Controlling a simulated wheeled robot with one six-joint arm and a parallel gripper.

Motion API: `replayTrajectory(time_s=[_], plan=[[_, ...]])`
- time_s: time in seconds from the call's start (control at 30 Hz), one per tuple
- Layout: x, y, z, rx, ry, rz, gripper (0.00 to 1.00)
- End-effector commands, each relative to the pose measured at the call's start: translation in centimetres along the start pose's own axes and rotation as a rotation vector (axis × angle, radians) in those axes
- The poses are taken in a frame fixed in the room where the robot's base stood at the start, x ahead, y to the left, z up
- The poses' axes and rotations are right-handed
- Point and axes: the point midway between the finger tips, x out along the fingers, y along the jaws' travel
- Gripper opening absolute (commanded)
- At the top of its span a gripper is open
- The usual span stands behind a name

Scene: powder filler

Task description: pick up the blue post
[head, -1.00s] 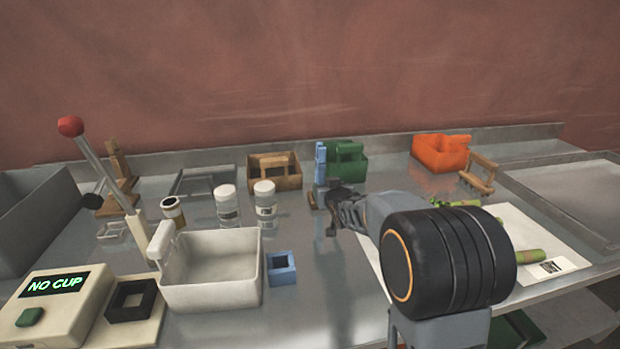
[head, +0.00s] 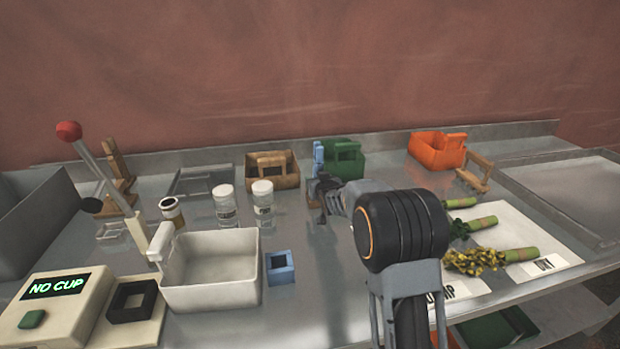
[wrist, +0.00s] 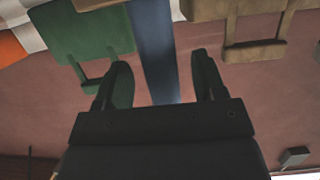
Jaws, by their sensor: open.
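The blue post (head: 318,158) stands upright at the back of the table, left of the green bin; its lower part is hidden behind my gripper in the head view. My gripper (head: 322,200) is just in front of it. In the wrist view the blue post (wrist: 153,50) runs between the two open fingers of my gripper (wrist: 163,80). I cannot tell whether either finger touches it.
The green bin (head: 350,163) is close on the right of the post, the brown bin (head: 287,182) on the left. White-lidded jars (head: 263,198), a white bin (head: 212,290) and a small blue square holder (head: 280,268) stand nearer. Bouquets lie at right.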

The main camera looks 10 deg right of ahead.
Motion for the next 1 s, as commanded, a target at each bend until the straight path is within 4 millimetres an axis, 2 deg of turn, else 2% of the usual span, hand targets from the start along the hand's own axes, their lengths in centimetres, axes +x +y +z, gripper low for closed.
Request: replayTrajectory(time_s=[0.1, 0.7, 1.0], plan=[[-0.02, -0.08, 0.02, 0.0, 0.0, -0.001, 0.62], [-0.04, -0.14, 0.03, -0.001, -0.001, -0.002, 0.05], [-0.1, -0.09, -0.27, -0.001, 0.002, -0.001, 0.05]])
